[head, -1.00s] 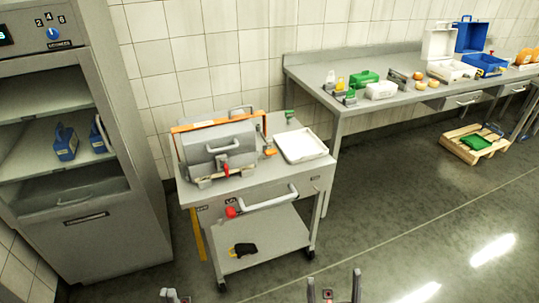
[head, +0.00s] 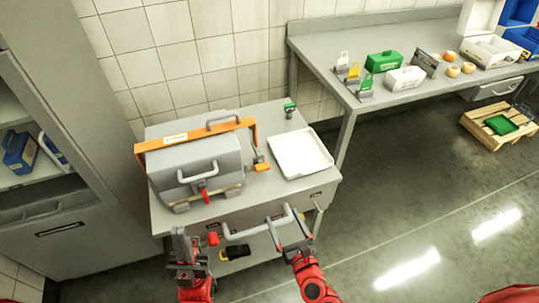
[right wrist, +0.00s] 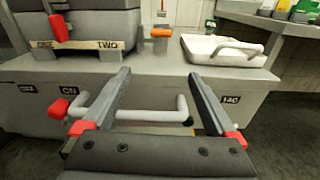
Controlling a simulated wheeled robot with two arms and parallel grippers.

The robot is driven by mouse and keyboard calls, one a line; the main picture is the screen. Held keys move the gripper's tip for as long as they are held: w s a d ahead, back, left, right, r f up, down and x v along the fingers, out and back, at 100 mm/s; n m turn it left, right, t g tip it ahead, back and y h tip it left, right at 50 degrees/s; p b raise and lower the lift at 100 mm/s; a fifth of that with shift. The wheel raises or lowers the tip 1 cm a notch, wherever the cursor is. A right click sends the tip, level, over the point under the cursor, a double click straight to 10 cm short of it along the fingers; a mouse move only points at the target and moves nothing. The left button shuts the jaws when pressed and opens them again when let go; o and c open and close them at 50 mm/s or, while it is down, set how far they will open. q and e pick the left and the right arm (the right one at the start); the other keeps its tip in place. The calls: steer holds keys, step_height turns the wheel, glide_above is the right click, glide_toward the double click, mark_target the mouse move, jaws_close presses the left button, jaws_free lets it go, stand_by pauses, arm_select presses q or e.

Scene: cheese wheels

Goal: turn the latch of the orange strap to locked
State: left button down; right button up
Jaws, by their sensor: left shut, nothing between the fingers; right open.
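The orange strap (head: 190,137) runs over the top of a grey case (head: 195,160) on a grey cart (head: 165,220). Its right end comes down to a small orange latch (head: 262,166) on the cart top, right of the case. The latch also shows in the right wrist view (right wrist: 160,32); I cannot tell its turn position. My left gripper (head: 181,236) is shut and empty, in front of the cart's left part. My right gripper (head: 291,232) is open and empty at the cart's front handle, apart from the latch, which lies beyond its fingers.
The cart's handle (head: 255,228) projects at the front, near both grippers. A red latch (head: 205,194) hangs on the case's front. A white tray (head: 300,153) lies right of the orange latch. A green-topped item (head: 290,110) stands behind. A cabinet stands left and a long bench right.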

steer(key=r, duration=0.2)
steer(key=p, duration=0.1)
glide_toward(257, 168)
steer(key=shift+n+t, duration=0.3)
steer(key=w, duration=0.2)
steer(key=w+b, duration=0.1)
steer(key=w, duration=0.2)
steer(key=w+f, duration=0.1)
steer(key=w, duration=0.1)
steer(key=shift+w+a+f, duration=0.1)
steer(key=shift+w+a, duration=0.15)
steer(key=shift+w, duration=0.15)
steer(key=shift+c, duration=0.3)
